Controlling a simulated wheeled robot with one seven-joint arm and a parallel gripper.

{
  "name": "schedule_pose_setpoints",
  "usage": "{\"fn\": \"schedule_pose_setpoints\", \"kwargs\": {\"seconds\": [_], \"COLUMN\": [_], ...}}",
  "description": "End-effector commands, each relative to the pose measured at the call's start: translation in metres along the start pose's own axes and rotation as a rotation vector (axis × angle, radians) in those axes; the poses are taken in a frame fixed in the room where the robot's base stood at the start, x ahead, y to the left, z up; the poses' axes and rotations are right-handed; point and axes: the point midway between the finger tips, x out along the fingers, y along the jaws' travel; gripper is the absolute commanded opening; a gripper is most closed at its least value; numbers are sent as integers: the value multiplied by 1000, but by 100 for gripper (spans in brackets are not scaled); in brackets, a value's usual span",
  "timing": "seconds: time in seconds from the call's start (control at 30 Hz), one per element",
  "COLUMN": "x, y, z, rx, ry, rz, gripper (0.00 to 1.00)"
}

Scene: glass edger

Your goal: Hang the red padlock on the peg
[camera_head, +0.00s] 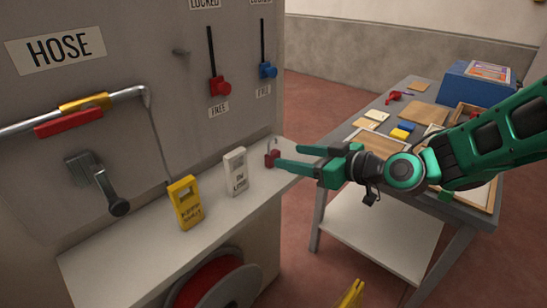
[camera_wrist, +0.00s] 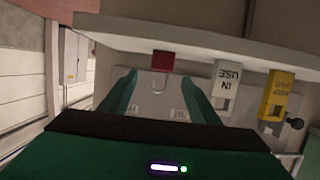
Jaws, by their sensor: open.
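The red padlock (camera_head: 271,158) stands on the right end of the pale shelf (camera_head: 135,244), its grey shackle upward. In the wrist view the padlock (camera_wrist: 163,62) shows just beyond and between the fingertips. My gripper (camera_head: 288,156) is open, its two green fingers pointing left at the padlock. In the wrist view my gripper (camera_wrist: 159,78) shows nothing held. Whether a finger touches the padlock, I cannot tell. A short grey peg (camera_head: 181,52) sticks out of the grey panel, right of the HOSE label, and is empty.
On the shelf stand a white IN USE tag (camera_head: 235,171) and a yellow tag (camera_head: 185,203). A red lever (camera_head: 219,87), a blue lever (camera_head: 267,70) and a grey handle (camera_head: 98,184) project from the panel. A cluttered table (camera_head: 345,130) stands at right.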

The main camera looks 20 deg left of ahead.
Motion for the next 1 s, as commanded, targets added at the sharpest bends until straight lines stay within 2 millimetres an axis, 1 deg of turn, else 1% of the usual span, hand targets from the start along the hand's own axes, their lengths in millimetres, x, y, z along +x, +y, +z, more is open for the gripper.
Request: {"fn": "schedule_pose_setpoints", "kwargs": {"seconds": [0.17, 0.3, 0.43, 0.53, 0.77, 0.87, 0.9, 0.97, 1.0], "x": [12, 33, 48, 54, 54, 54, 54, 54, 54], "y": [-1, -3, -2, -2, -1, -1, -1, -1, -1], "z": [1, 4, 3, 4, 4, 3, 3, 3, 3], "rx": [-1, -1, -1, 0, 1, 0, 0, 0, 0], "ry": [-1, -1, -1, -2, -1, -1, -1, -1, -1], "rz": [-1, -2, -1, 0, 1, 1, 1, 1, 1], "gripper": [56, 56, 56, 56, 56, 35, 25, 11, 9]}}
